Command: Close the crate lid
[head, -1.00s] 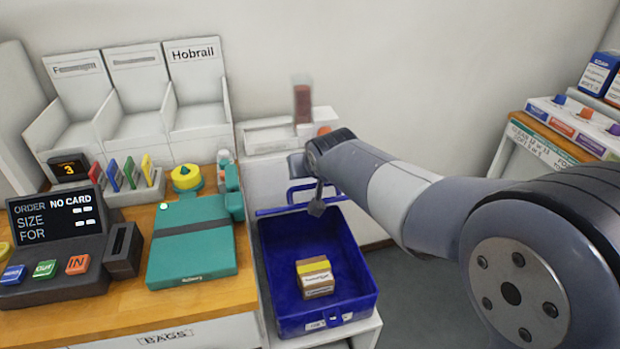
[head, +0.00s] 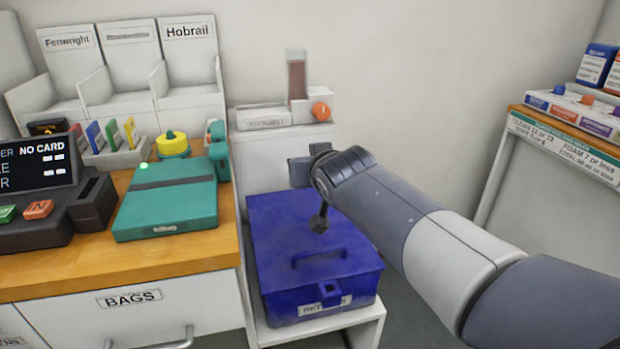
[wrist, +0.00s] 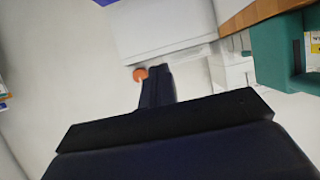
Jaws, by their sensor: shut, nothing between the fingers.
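The blue crate (head: 290,305) stands on a low white stand beside the wooden counter in the head view. Its blue lid (head: 285,235) lies flat across the top, with a handle in the middle and a latch tab at the front edge. The inside of the crate is hidden under the lid. My gripper (head: 320,220) is above the lid, near its back right part, pointing down. It is shut and holds nothing. Whether it touches the lid I cannot tell.
The wooden counter (head: 130,265) is left of the crate, with a teal box (head: 170,200) on it. A white dispenser with an orange knob (head: 321,110) stands behind the crate. Grey floor lies right of the crate.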

